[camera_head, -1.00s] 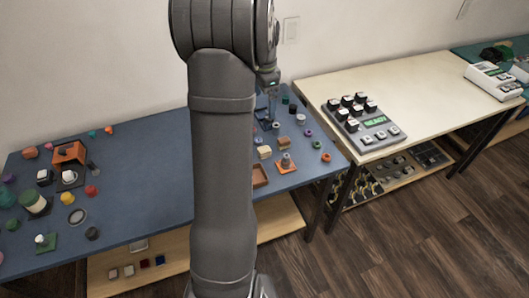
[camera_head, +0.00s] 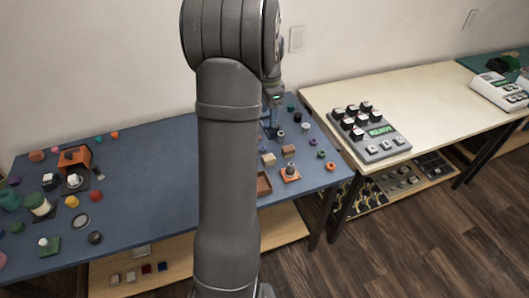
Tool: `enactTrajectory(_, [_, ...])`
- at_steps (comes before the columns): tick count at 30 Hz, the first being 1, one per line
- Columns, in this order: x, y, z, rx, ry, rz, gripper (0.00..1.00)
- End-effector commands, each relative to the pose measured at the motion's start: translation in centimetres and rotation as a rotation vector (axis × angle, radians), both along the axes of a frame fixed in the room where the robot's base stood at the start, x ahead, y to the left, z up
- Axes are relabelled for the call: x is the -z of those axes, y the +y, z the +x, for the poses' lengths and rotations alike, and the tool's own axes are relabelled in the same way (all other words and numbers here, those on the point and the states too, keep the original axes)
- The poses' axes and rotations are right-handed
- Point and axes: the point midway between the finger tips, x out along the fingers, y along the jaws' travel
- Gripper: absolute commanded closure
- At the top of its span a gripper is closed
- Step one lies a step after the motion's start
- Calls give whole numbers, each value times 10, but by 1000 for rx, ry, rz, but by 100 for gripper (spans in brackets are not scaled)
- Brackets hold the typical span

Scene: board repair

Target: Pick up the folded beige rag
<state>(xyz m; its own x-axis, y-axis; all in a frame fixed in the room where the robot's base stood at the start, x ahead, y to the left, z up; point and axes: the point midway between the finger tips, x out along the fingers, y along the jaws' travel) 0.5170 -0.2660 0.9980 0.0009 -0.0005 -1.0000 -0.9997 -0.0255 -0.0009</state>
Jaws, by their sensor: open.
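A small beige piece (camera_head: 268,159) lies on the right part of the blue table, just right of my arm. It may be the folded beige rag, but it is too small here to make out cloth or folds. My gripper (camera_head: 272,132) points down over the table, a little behind the beige piece and apart from it in the picture. My arm link hides part of the table beside it. The fingers are small, and I see nothing held between them.
A brown tray (camera_head: 264,184), an orange base with a grey part (camera_head: 290,175) and an orange ring (camera_head: 330,166) are near the beige piece. Several small parts crowd around my gripper. A button panel (camera_head: 370,133) stands on the pale table at right. The blue table's middle left is clear.

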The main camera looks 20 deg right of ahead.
Motion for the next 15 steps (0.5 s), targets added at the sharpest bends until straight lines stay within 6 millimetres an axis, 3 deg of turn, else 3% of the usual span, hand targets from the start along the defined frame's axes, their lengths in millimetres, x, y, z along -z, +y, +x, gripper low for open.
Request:
enactTrajectory(1, [20,4,-1,-14,8,5,42])
enactTrajectory(3, [36,6,-1,-28,5,3,42])
enactTrajectory(8, [58,7,-1,-35,3,2,42])
enactTrajectory(15, [110,7,-2,-34,5,3,42])
